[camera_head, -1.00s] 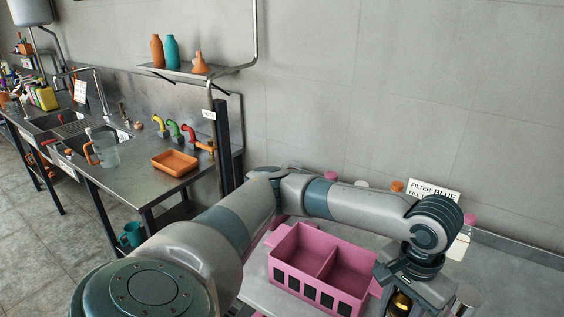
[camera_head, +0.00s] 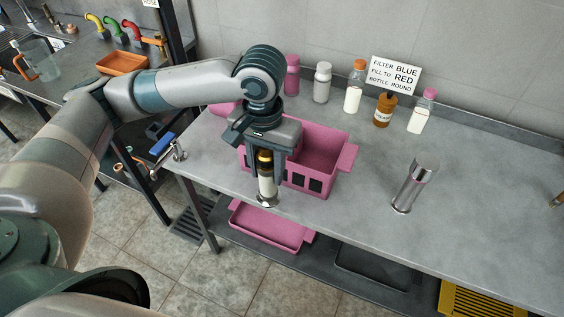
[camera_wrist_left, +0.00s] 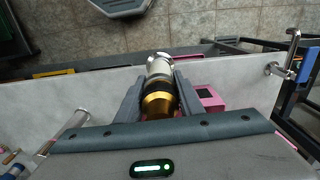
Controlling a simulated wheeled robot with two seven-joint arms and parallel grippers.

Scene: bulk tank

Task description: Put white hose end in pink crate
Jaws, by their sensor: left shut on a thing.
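My left gripper (camera_head: 265,170) is shut on the white hose end (camera_head: 267,187), a short white piece with a brass collar and a silver flange, pointing down. In the left wrist view, the hose end (camera_wrist_left: 159,68) sits between both fingers (camera_wrist_left: 159,95). The pink crate (camera_head: 343,162) stands on the grey table, with a divider inside and dark windows in its front. The gripper and hose end cover part of its front left in the head view. In the left wrist view, only a piece of the crate (camera_wrist_left: 211,100) shows beside a finger. My right gripper is out of view.
Bottles, including an orange one (camera_head: 383,110), stand along the wall by a sign (camera_head: 395,76). A metal post (camera_head: 413,187) stands right of the crate. A blue-handled tap (camera_head: 163,145) is at the left table edge. A pink tray (camera_head: 270,226) lies on the lower shelf. The right tabletop is mostly clear.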

